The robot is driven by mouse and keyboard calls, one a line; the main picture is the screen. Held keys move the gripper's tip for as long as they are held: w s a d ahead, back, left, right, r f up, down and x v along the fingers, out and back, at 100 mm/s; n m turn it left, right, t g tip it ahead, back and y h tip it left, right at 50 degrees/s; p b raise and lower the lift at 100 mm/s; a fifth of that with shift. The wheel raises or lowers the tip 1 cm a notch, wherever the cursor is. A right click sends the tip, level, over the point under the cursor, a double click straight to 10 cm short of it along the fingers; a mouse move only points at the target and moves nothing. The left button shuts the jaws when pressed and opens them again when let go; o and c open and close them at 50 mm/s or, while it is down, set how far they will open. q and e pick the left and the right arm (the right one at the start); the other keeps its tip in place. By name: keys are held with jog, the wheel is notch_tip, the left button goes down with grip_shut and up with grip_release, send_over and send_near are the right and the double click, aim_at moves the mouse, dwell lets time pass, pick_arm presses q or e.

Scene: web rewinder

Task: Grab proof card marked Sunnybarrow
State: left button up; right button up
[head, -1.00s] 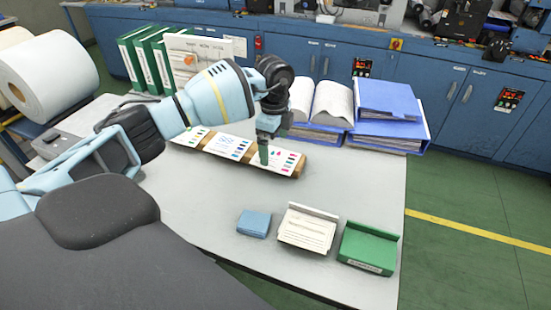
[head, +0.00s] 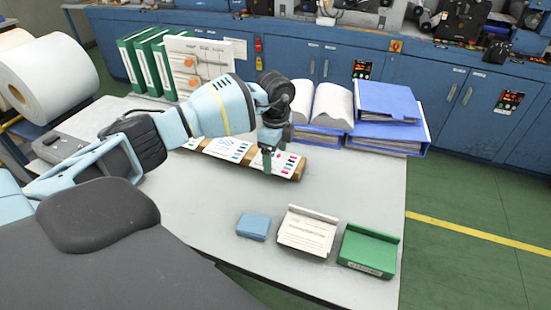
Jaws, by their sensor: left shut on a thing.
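A row of white proof cards with colour patches leans on a low wooden rack (head: 301,171) on the grey table. The middle card (head: 228,148) and the right-hand card (head: 286,162) show best; my arm partly covers the left end of the row. Any names on the cards are too small to read. My left gripper (head: 268,161) points down at the rack and is shut on the right-hand card, near its left edge. The card is still at the rack. My right gripper is not in view.
At the table's front stand a blue box (head: 253,225), a cream tray (head: 307,232) and a green tray (head: 368,250). Behind the rack are an open book (head: 325,103) and blue binders (head: 388,120). Green binders (head: 143,62) and a board with orange knobs (head: 200,52) stand at back left.

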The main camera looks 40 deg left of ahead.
aim_at(275, 162)
pick_arm(q)
jog(key=shift+r, duration=0.85)
jog(key=shift+s+d+r, duration=0.1)
jog(key=shift+s+r, duration=0.05)
jog(key=shift+r, duration=0.35)
jog(key=shift+s+d+r, duration=0.1)
jog(key=shift+r, duration=0.4)
jog(key=s+d+r+p, duration=0.1)
jog(key=s+d, duration=0.7)
jog(key=s, duration=0.5)
jog(key=shift+r, duration=0.15)
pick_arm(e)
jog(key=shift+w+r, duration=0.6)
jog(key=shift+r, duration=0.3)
